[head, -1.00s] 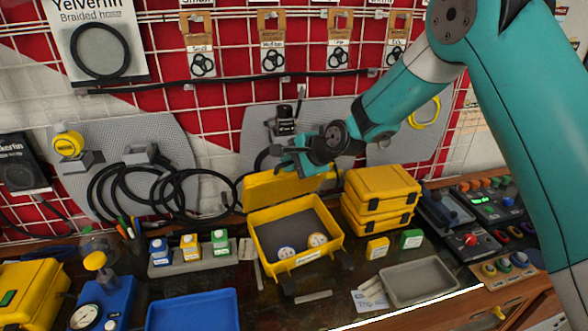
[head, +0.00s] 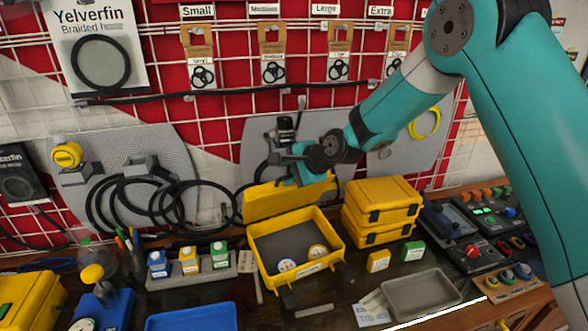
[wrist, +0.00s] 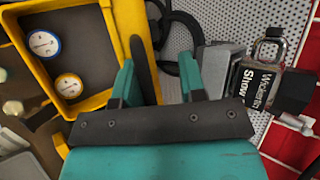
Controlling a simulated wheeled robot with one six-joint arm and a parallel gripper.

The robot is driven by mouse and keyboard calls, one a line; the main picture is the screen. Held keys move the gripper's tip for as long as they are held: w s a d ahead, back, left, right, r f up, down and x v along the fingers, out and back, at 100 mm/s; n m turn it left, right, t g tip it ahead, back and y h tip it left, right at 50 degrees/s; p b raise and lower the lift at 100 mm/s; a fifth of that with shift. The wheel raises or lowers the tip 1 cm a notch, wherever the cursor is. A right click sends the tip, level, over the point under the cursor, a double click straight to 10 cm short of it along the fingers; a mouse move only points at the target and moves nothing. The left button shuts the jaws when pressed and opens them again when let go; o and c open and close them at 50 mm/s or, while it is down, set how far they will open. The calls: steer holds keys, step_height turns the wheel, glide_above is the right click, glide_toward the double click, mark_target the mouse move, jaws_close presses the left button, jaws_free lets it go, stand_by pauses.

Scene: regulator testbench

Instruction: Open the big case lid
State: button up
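The big yellow case (head: 333,240) stands open in the middle of the bench. Its lid (head: 280,200) is raised at the back, leaning toward the wall. Two round gauges, one blue-rimmed (wrist: 45,43) and one yellow-rimmed (wrist: 68,85), lie on its dark floor. My gripper (head: 290,168) is at the upper edge of the raised lid, right of its middle. In the wrist view its two teal fingers (wrist: 162,78) are spread apart, with the left one close to the yellow case parts. I cannot tell whether a finger touches the lid.
Two smaller yellow cases (head: 383,205) are stacked just right of the big case. A grey tray (head: 422,293) and a blue tray (head: 195,315) lie in front. Black hoses (head: 170,200) hang behind at left.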

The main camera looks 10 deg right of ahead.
steer(key=b+v, duration=0.5)
steer(key=v, duration=1.2)
steer(key=shift+s, duration=0.15)
steer(key=shift+d+r, duration=0.1)
steer(key=s+a+f+n+g+b, duration=0.1)
steer(key=s+a+n+g, duration=0.1)
steer(key=s+n, duration=0.3)
steer(key=s+a+f+n+g+b, duration=0.1)
steer(key=s+n, duration=0.4)
steer(key=s, duration=0.5)
steer(key=a+f+g, duration=0.1)
steer(key=a, duration=0.1)
steer(key=shift+s+a+f+n, duration=0.15)
steer(key=shift+a+f+n, duration=0.15)
steer(key=shift+a, duration=0.1)
steer(key=s+f+n+g, duration=0.1)
steer(key=s+n, duration=0.2)
steer(key=s, duration=0.1)
steer(key=s+f+n+g+h, duration=0.1)
steer(key=s+n, duration=0.2)
steer(key=s, duration=0.2)
steer(key=s+f+n+g+h+b, duration=0.1)
steer(key=s+n, duration=0.2)
steer(key=s, duration=0.1)
steer(key=shift+s+d+f+g, duration=0.25)
steer(key=shift+d+f+g, duration=0.05)
steer(key=shift+d+g, duration=0.1)
steer(key=shift+a+n, duration=0.15)
steer(key=shift+n, duration=0.15)
